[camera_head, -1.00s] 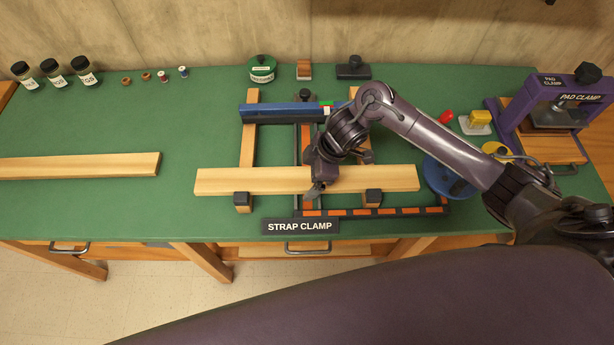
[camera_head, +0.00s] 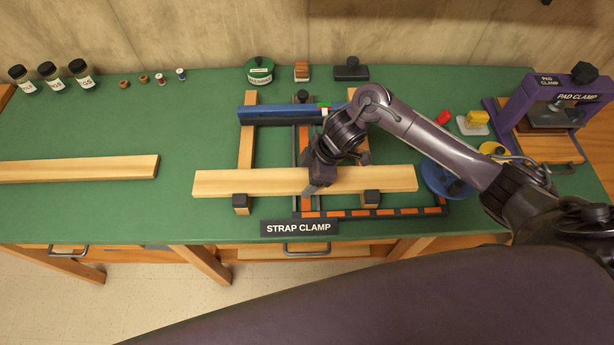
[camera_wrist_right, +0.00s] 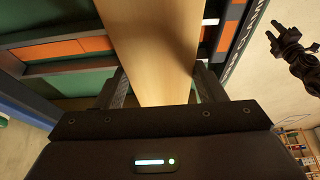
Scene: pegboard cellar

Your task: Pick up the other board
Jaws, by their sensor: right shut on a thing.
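A long pale board (camera_head: 230,183) lies across the strap clamp (camera_head: 246,150) in the head view, resting on its wooden bars near the front. My right gripper (camera_head: 316,180) is over the middle of this board and shut on it. In the right wrist view the board (camera_wrist_right: 152,50) runs between the two fingers (camera_wrist_right: 160,88). A second pale board (camera_head: 80,168) lies on the bench at the left, cut off by the picture edge. A dark gripper, seemingly my left one (camera_wrist_right: 277,38), shows small in the right wrist view; its jaw state is unclear.
A blue bar (camera_head: 275,114) lies across the clamp's far part. The purple pad clamp (camera_head: 530,105) stands at the right, with a blue round thing (camera_head: 440,180) nearer. Jars (camera_head: 52,75) and spools stand at the back left. The green bench top (camera_head: 130,120) is clear between.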

